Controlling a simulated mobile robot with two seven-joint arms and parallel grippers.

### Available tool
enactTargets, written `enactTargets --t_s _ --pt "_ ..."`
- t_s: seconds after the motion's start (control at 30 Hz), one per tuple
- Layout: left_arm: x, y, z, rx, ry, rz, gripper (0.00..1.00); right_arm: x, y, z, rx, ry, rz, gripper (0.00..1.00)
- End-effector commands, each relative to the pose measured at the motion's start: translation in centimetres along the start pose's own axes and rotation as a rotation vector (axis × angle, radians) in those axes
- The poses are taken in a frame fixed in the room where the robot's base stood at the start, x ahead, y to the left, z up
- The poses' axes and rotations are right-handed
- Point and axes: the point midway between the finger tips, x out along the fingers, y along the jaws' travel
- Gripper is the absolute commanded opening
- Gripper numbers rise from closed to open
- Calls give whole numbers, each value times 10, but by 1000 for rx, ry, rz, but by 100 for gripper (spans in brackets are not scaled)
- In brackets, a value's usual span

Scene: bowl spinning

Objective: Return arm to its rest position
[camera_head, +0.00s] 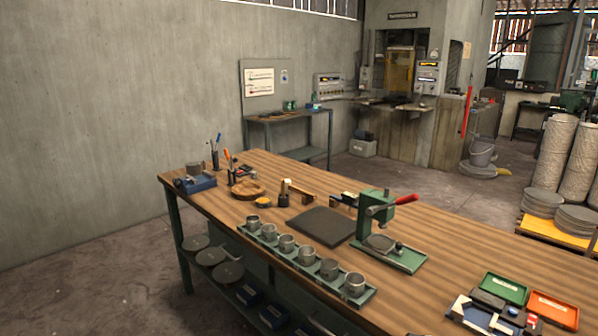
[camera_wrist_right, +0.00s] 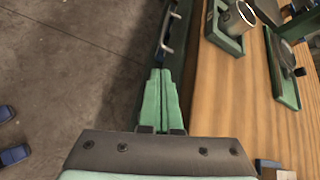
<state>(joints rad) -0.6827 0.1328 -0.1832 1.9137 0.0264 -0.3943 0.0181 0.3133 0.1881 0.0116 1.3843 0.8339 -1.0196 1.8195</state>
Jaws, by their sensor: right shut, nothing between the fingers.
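My right gripper (camera_wrist_right: 161,76) shows in the right wrist view with its two green fingers pressed together and nothing between them. It appears beside the long edge of the wooden workbench (camera_wrist_right: 225,110), with grey floor on its left. Neither gripper shows in the head view, and my left gripper is in no view. The workbench (camera_head: 455,235) fills the lower right of the head view. On it are a green tray (camera_head: 310,277) with several metal cups and a green press (camera_head: 385,235) with a red handle.
A dark mat (camera_head: 320,226), a round wooden board (camera_head: 248,188) and colored bins (camera_head: 553,310) also occupy the bench. A metal handle (camera_wrist_right: 170,35) sticks out at the bench side. The floor (camera_head: 90,260) left of the bench is mostly clear. Dark blue objects (camera_wrist_right: 14,155) lie at the wrist view's left edge.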

Motion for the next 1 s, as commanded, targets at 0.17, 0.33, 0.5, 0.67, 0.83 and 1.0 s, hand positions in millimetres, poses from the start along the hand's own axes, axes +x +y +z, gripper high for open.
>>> enactTargets --t_s 0.17,0.33,0.5,0.67,0.83,1.0 --pt "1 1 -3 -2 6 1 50 2 67 -56 -441 135 -7 0" --pt "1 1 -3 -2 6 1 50 -14 136 -97 -978 252 26 0" --pt "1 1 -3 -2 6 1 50 -42 203 -115 -1530 325 93 0" --pt "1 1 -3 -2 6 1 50 -71 250 -114 -1972 355 152 0" --pt "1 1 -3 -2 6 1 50 -90 276 -108 -2247 365 187 0" --pt "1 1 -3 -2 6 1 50 -95 280 -106 -2310 368 193 0"
